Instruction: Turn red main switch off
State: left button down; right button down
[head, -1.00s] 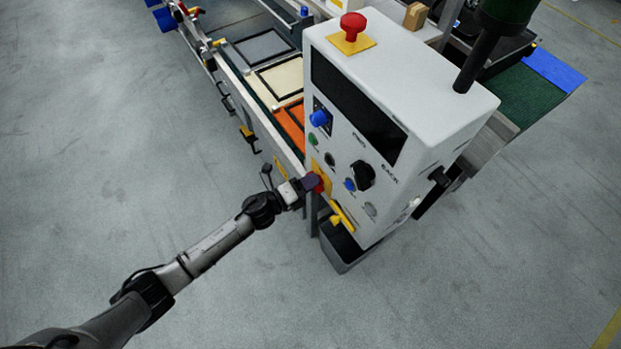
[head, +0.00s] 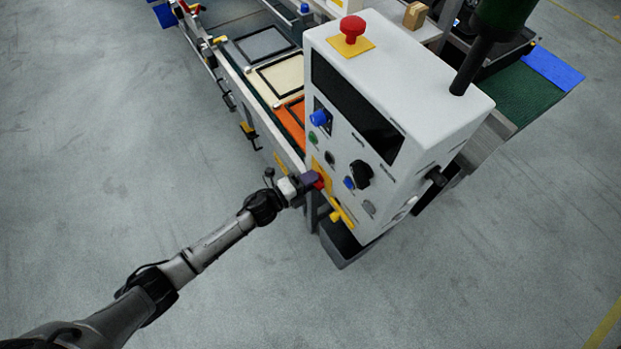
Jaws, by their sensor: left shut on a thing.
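The red main switch (head: 320,181) sits on a yellow plate (head: 323,167) at the lower left of the control box's front face. My left gripper (head: 312,180) reaches in from the left and is shut on the red main switch. Its fingers cover much of the switch, so the exact angle of the switch cannot be told. The white control box (head: 420,85) stands upright beside the conveyor. My right gripper is not in view.
The box's front also has a black knob (head: 361,173), a blue knob (head: 320,117), small buttons and a yellow part (head: 341,214) below. A red mushroom button (head: 352,28) stands on top. The conveyor (head: 262,45) runs behind. The floor at left is clear.

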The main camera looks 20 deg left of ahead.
pick_arm(q)
jog(key=c, duration=1)
grip_release()
jog(key=shift+c, duration=0.2)
jog(key=shift+s, duration=0.1)
jog(key=v, duration=1.3)
jog(key=shift+s+a, duration=0.2)
jog(key=shift+s, duration=0.1)
